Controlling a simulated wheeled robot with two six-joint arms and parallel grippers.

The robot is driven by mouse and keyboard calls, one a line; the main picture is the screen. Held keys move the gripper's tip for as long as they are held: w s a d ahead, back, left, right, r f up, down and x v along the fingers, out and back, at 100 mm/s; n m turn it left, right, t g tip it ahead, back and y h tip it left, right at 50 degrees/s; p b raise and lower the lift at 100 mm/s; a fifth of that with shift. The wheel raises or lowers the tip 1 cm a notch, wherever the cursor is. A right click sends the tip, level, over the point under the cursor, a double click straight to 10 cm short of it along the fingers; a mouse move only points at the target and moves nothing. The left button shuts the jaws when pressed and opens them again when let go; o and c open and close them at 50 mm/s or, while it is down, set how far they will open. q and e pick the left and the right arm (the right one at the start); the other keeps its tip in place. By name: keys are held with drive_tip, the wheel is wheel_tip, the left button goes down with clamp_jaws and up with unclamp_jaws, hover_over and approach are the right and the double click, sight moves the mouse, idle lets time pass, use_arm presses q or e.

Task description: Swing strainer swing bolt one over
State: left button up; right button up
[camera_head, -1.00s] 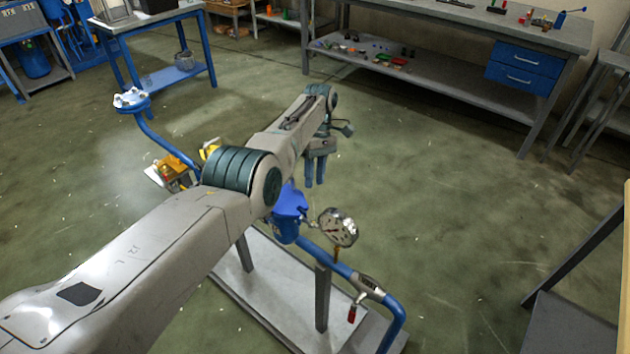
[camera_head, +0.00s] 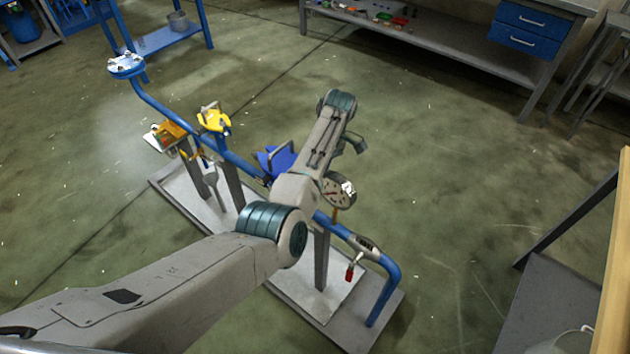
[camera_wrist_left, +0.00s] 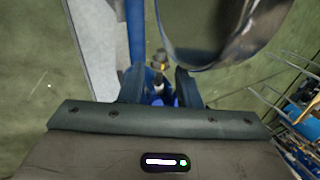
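A blue part (camera_head: 277,160), seemingly the strainer, sits on the blue pipe line in the head view, partly behind my left forearm. My left gripper shows in the left wrist view (camera_wrist_left: 158,84) with its two dark fingers apart. A small metal bolt-like piece (camera_wrist_left: 159,61) with a yellowish spot lies just beyond and between the fingertips. Contact cannot be told, and I cannot tell which swing bolt it is. In the head view my forearm hides the left fingers. My right gripper is not in view.
The blue pipe (camera_head: 385,290) runs over a grey base plate (camera_head: 300,300). Yellow valve parts (camera_head: 213,118) stand farther left.

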use_arm(q)
drive_tip(key=shift+x, duration=1.05)
drive_tip(key=shift+s+a+f, duration=0.1)
drive_tip(key=shift+a+f, duration=0.05)
drive_tip(key=shift+f, duration=0.25)
use_arm(e)
drive_tip(key=shift+s+r, duration=0.15)
drive_tip(key=shift+s, duration=0.5)
use_arm(q)
drive_tip(key=shift+c, duration=0.4)
